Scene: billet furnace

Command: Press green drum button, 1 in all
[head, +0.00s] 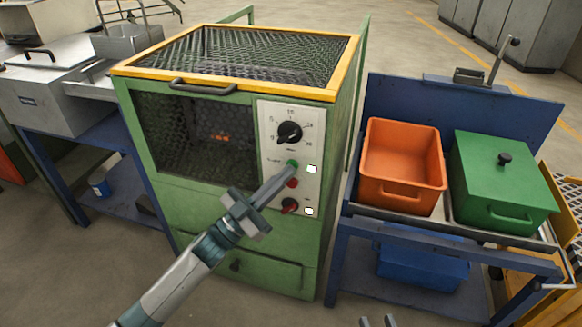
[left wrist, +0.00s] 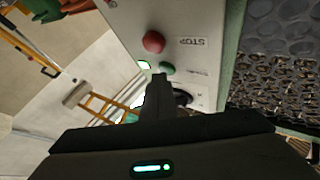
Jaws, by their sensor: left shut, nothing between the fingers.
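The green drum button (head: 292,163) sits on the white control panel (head: 265,125) of the green furnace cabinet, just above a red button (head: 292,183). My left gripper (head: 290,171) is shut and empty, its tips right at the green button; I cannot tell whether they touch it. In the left wrist view the green button (left wrist: 167,68) shows just beyond the left fingertips (left wrist: 160,77), and the red button (left wrist: 153,41) with a STOP label lies beside it. My right gripper (head: 377,321) shows only its tips at the bottom edge, apart from each other.
A black dial (head: 289,132) is above the buttons and a red knob (head: 290,205) below. Two small white lights are lit at the panel's right. A blue cart (head: 450,257) with an orange bin (head: 401,150) and a green lidded box (head: 500,175) stands at the right.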

